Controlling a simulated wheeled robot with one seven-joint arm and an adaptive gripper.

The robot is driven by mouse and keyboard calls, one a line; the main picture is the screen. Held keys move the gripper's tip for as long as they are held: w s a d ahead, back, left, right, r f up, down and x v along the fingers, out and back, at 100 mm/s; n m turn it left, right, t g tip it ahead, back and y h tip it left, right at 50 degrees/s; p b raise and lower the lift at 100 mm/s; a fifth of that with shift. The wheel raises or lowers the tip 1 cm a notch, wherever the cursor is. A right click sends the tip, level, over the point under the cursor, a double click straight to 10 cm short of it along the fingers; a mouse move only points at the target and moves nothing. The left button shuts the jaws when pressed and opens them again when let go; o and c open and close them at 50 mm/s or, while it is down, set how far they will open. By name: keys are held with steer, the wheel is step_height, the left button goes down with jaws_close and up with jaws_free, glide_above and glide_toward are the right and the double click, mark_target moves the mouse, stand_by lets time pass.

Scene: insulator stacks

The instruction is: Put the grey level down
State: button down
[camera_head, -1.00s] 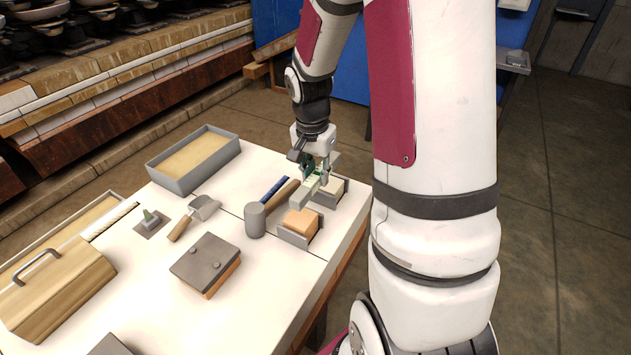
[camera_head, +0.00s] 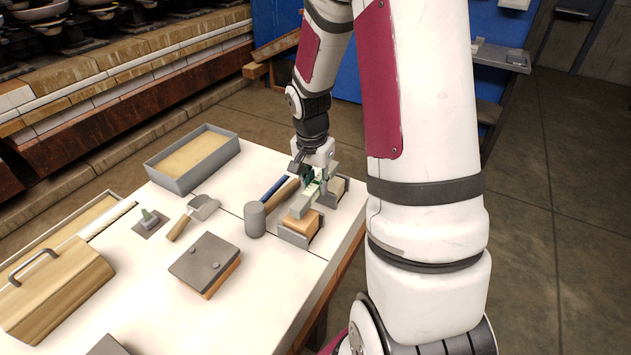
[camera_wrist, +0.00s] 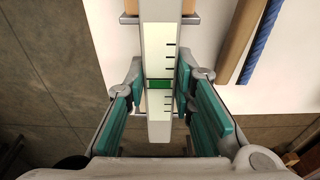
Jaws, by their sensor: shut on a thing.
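The grey level (camera_head: 300,206) is a long light bar. In the wrist view it shows a pale strip with dark marks and a green middle (camera_wrist: 160,84). My gripper (camera_head: 318,178) is shut on it near its middle, with a green-padded finger on each side in the wrist view (camera_wrist: 160,95). The level's near end is over an orange block in a grey holder (camera_head: 296,236). Its other end is by a second grey holder with a pale block (camera_head: 339,190). I cannot tell whether the level touches the blocks.
A trowel (camera_head: 193,215), a grey-topped block (camera_head: 205,262), a grey tray (camera_head: 180,182) and a wooden box (camera_head: 55,290) are further left. The table's right edge is close.

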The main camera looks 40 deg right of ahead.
steer(key=shift+f, duration=0.25)
steer(key=c, duration=1.4)
jaws_free()
steer(key=shift+o, duration=0.2)
